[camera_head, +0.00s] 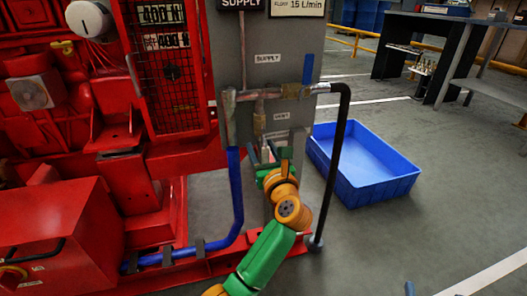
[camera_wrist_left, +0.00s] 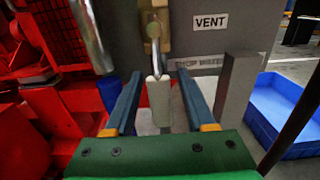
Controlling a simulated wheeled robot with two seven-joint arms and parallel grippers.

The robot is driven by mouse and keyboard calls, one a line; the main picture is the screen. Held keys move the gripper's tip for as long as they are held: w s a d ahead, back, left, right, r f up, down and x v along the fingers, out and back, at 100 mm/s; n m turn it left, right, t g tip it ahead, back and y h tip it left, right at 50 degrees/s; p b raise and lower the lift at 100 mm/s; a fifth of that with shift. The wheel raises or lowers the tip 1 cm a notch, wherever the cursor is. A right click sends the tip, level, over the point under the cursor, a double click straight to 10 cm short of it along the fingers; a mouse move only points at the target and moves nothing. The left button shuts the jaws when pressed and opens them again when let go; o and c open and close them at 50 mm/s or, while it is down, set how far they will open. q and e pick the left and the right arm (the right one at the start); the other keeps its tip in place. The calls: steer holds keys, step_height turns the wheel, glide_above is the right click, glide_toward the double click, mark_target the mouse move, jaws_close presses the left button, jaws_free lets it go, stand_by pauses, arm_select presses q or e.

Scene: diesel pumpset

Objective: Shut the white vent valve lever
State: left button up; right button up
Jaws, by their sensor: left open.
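The white vent valve lever (camera_wrist_left: 159,92) hangs down from the brass vent valve (camera_wrist_left: 154,30), left of the VENT label (camera_wrist_left: 210,22) in the left wrist view. In the head view the vent valve (camera_head: 260,120) is on the grey panel, and the lever is small and partly hidden by my gripper. My left gripper (camera_head: 265,152) is just below the valve. In the left wrist view my left gripper (camera_wrist_left: 160,78) is open, with one finger on each side of the lever and gaps visible beside it. My right gripper is not in view.
A blue supply lever (camera_head: 308,68) stands upright on the pipe above. A black hose (camera_head: 336,150) runs down just right of my arm, and a blue pipe (camera_head: 236,190) runs left of it. A blue tray (camera_head: 365,165) lies on the floor at right. The red pumpset (camera_head: 70,220) fills the left.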

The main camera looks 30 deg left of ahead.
arm_select(q)
jaws_close()
stand_by(1.4)
